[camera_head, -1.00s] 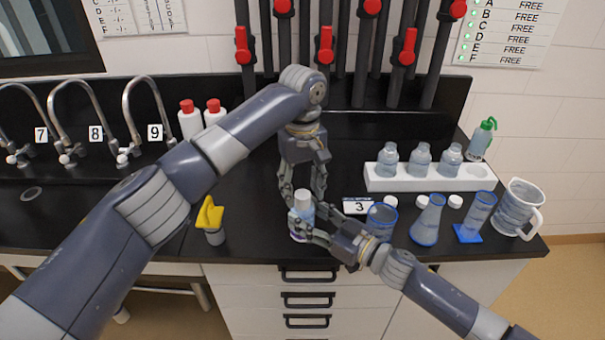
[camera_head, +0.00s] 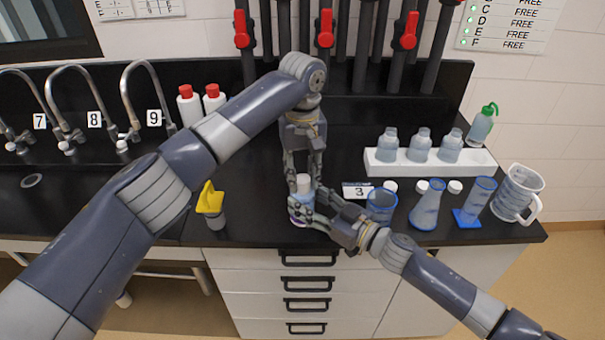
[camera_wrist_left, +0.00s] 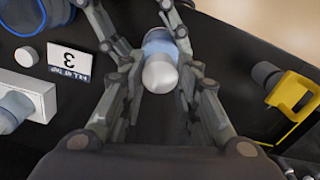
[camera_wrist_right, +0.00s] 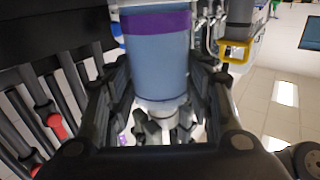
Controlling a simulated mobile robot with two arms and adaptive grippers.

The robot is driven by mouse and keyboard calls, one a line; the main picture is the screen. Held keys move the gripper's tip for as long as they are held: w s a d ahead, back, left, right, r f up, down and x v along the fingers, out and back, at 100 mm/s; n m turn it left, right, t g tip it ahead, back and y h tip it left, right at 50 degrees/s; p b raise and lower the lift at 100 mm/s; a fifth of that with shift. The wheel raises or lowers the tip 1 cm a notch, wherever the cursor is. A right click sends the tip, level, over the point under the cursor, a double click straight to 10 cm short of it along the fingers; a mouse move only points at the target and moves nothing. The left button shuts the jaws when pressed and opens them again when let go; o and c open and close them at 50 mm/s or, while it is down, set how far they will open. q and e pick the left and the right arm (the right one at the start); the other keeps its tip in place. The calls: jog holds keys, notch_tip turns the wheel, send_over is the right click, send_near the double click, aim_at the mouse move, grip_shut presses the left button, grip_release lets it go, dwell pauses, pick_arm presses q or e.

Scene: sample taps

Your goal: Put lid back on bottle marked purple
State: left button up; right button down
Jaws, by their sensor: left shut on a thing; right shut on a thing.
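A bottle of bluish liquid (camera_head: 299,209) stands upright near the counter's front edge. Its purple band (camera_wrist_right: 157,22) shows in the right wrist view. A white lid (camera_head: 303,183) is at the bottle's top; it also shows in the left wrist view (camera_wrist_left: 160,74). I cannot tell whether it is fully seated. My left gripper (camera_head: 303,189) comes from above, shut on the lid with a finger on each side. My right gripper (camera_head: 308,211) comes from the right, shut on the bottle's body. The fingers hide part of the bottle.
A number 3 card (camera_head: 358,190), a beaker (camera_head: 381,205), a flask (camera_head: 427,205) and loose white lids (camera_head: 455,187) are to the right. Several bottles stand in a white rack (camera_head: 430,166) behind. A yellow-topped item (camera_head: 211,204) stands left, with bare counter between it and the bottle.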

pick_arm(q)
jog(key=m, duration=0.6)
grip_shut()
jog(key=m, duration=0.7)
jog(key=shift+m, duration=0.3)
jog(key=o, duration=1.2)
grip_release()
jog(key=shift+a, duration=0.1)
notch_tip(320, 180, up, 12)
jog(key=shift+f, duration=0.1)
